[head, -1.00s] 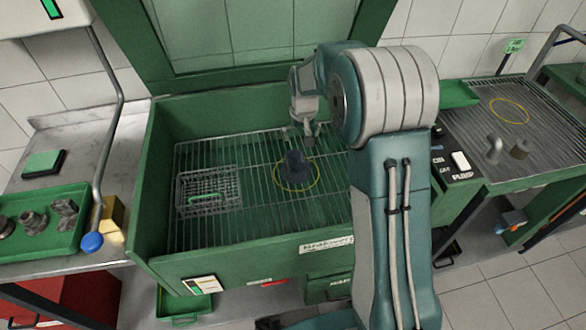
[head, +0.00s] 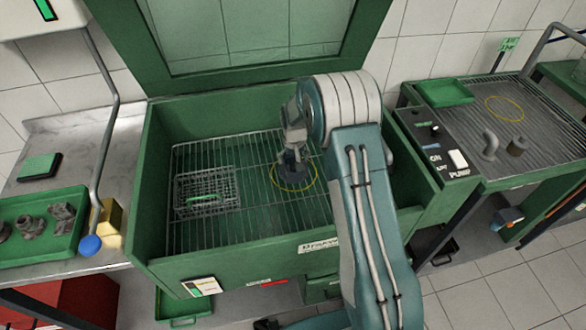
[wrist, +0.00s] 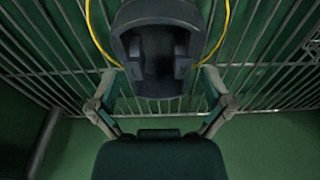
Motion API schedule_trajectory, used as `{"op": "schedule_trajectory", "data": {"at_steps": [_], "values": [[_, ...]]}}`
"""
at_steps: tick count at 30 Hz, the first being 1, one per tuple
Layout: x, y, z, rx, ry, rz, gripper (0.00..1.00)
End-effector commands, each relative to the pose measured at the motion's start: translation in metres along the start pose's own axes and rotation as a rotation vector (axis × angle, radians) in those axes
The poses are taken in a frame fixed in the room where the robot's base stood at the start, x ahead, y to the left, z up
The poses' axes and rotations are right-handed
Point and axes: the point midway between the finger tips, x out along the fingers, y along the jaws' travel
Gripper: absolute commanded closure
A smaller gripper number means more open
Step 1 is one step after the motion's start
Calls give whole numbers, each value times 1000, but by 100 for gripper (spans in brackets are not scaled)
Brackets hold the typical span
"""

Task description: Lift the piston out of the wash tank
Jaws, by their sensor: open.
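The dark piston (head: 290,168) stands on the wire rack inside the green wash tank (head: 225,258), within a yellow ring (head: 314,177). In the wrist view, the piston (wrist: 160,45) shows its hollow open end between the fingers' sides. My gripper (head: 293,150) is above the piston in the head view and partly hides it. In the wrist view, my gripper (wrist: 160,80) is open, with one finger on each side of the piston's near edge. Gaps show between fingers and piston, and I see no contact.
A wire basket (head: 206,192) sits on the rack to the left. A green tray of parts (head: 40,228) and a blue-tipped lever (head: 91,244) are left of the tank.

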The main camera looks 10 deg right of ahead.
Motion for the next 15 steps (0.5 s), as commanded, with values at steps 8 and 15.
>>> {"op": "schedule_trajectory", "data": {"at_steps": [8, 15], "values": [[15, 0, 0, 0, 2, 0, 0], [15, 0, 0, 0, 2, 0, 58]]}}
